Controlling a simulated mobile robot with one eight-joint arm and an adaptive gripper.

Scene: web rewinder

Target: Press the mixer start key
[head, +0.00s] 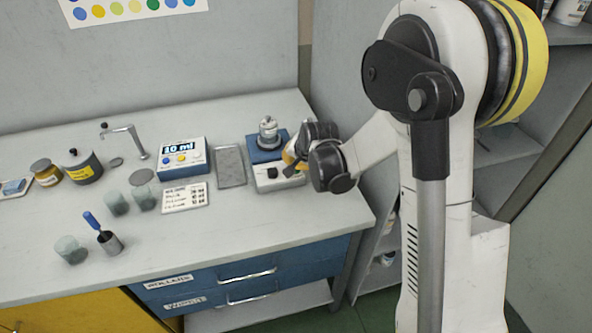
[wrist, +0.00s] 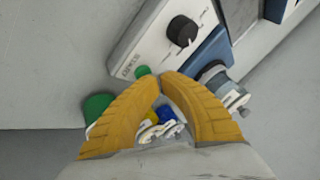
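The mixer (head: 268,147) stands at the right end of the bench, with a blue base, a metal vessel on top and a white front panel (head: 281,181). In the wrist view the panel (wrist: 150,42) carries a black knob (wrist: 182,30) and small lettering. A green key (wrist: 142,71) sits at its end, just ahead of the fingertips and partly hidden by them. My gripper's yellow fingers (wrist: 162,76) meet at the tips with nothing between the tips. In the head view my gripper (head: 291,156) is at the mixer's right side. I cannot tell whether it touches the key.
A grey tray (head: 231,166) and a blue-and-white dispenser (head: 183,158) reading 10 ml stand left of the mixer. A written card (head: 186,196), jars and cups are farther left. In the wrist view, a larger green thing (wrist: 97,105) is beside the left finger.

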